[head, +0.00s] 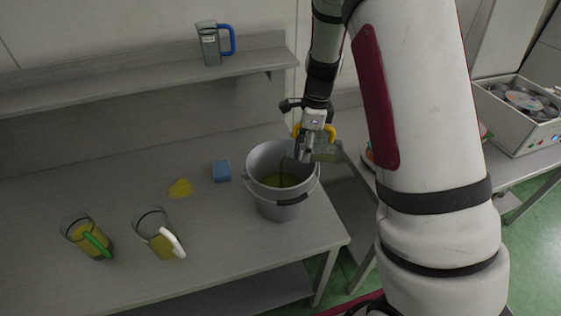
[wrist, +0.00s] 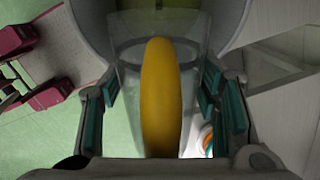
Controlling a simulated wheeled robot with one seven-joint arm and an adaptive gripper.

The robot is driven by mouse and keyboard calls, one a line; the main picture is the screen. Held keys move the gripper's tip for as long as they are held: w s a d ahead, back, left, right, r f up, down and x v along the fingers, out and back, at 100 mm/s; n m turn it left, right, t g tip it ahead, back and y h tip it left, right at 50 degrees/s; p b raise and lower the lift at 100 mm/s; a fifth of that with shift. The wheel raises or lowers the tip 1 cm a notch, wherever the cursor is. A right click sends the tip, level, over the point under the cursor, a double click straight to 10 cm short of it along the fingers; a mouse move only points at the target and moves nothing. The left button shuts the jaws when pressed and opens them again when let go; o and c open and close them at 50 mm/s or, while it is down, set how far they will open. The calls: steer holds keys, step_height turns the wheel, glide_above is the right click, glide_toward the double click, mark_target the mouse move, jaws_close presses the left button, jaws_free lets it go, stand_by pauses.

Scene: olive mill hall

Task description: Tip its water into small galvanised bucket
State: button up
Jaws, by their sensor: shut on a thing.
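My gripper (head: 316,128) is shut on the yellow handle (wrist: 161,95) of a clear jug (head: 322,151). The jug is tilted far over, with its mouth toward the left, above the right rim of the galvanised bucket (head: 277,211). The bucket stands upright near the table's right end with yellow-green liquid inside. A thin dark line shows inside the bucket below the jug's mouth; I cannot tell if it is a stream. In the wrist view the jug's clear wall (wrist: 127,75) lies beyond the handle, and teal finger pads flank it. How much water the jug holds is unclear.
A green-handled jug (head: 82,236) and a white-handled jug (head: 153,231), both with yellow contents, stand at the table's left. A blue sponge (head: 222,171) and yellow puddle (head: 180,188) lie left of the bucket. A blue-handled jug (head: 210,45) stands on the shelf.

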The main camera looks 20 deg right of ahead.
steer(key=shift+a+f, duration=0.1)
stand_by(0.3)
steer(key=shift+s+d+r+y, duration=0.1)
steer(key=shift+d+r+y, duration=0.15)
steer(key=shift+d+y, duration=0.25)
steer(key=shift+s+d+r+t+y+b, duration=0.15)
steer(key=shift+s+d+t+y+b, duration=0.1)
steer(key=shift+d+t+y+b, duration=0.25)
steer(key=shift+d+r+y, duration=0.1)
steer(key=shift+y, duration=0.2)
steer(key=shift+s+d, duration=0.1)
